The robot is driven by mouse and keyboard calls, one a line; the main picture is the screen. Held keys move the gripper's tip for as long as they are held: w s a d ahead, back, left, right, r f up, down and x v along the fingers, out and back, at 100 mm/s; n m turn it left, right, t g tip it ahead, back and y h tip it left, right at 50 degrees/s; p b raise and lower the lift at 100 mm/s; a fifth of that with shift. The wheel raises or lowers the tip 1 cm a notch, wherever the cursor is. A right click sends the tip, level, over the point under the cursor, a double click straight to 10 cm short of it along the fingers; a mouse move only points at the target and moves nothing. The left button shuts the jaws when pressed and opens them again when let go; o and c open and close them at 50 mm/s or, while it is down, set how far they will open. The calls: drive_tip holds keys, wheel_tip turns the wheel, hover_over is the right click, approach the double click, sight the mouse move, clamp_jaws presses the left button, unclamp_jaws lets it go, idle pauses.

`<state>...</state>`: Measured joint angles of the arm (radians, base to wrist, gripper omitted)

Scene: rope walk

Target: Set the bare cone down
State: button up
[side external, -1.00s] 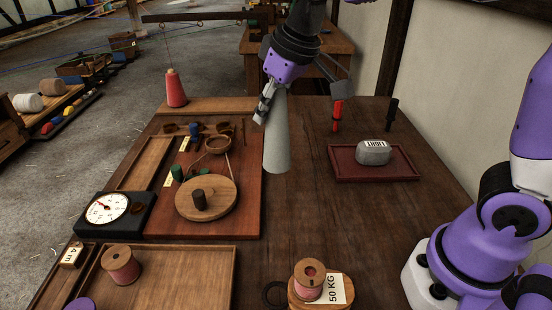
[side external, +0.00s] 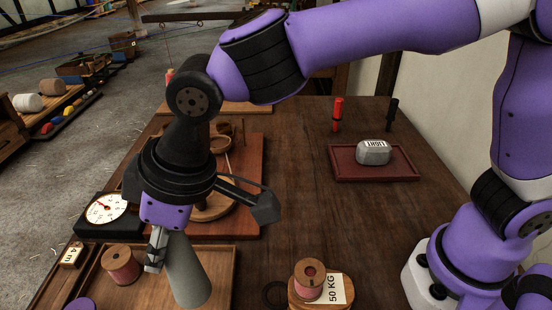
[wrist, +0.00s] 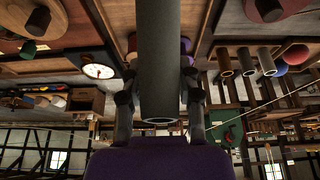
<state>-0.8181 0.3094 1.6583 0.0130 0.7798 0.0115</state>
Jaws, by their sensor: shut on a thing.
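The bare grey cone (side external: 188,274) is in my gripper (side external: 170,245), wide end down and slightly tilted in the side view. My gripper is shut on the cone near its narrow top. The cone is in front of the wooden tray (side external: 222,262) at the front left; I cannot tell whether its base touches the tray. In the wrist view the cone (wrist: 158,55) runs down between both fingers (wrist: 158,90), its open narrow end toward the palm.
A pink spool (side external: 121,265) stands in the tray, left of the cone. A dial scale (side external: 107,209) is behind it. Another pink spool (side external: 309,278) sits near a 50 KG label. A red tray (side external: 345,171) holds a grey weight (side external: 373,152). The table's middle right is clear.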

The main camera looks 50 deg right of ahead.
sight(171, 260)
drive_tip(key=shift+f, duration=2)
drive_tip(key=shift+f, duration=0.1)
drive_tip(key=o, duration=1)
drive_tip(key=shift+r, duration=0.3)
drive_tip(key=d+v, duration=0.1)
drive_tip(key=v, duration=1.1)
drive_tip(key=s+d+f+m+h, duration=0.1)
drive_tip(key=d+m, duration=0.2)
drive_tip(key=d, duration=0.5)
drive_tip(key=s+d+f+m+t+h, duration=0.1)
drive_tip(key=s+d+m, duration=0.1)
drive_tip(key=d, duration=0.6)
drive_tip(key=s+d+f+m+t+h, duration=0.1)
drive_tip(key=d+m, duration=0.3)
drive_tip(key=d, duration=0.5)
drive_tip(key=shift+s+f, duration=0.3)
drive_tip(key=shift+f, duration=0.15)
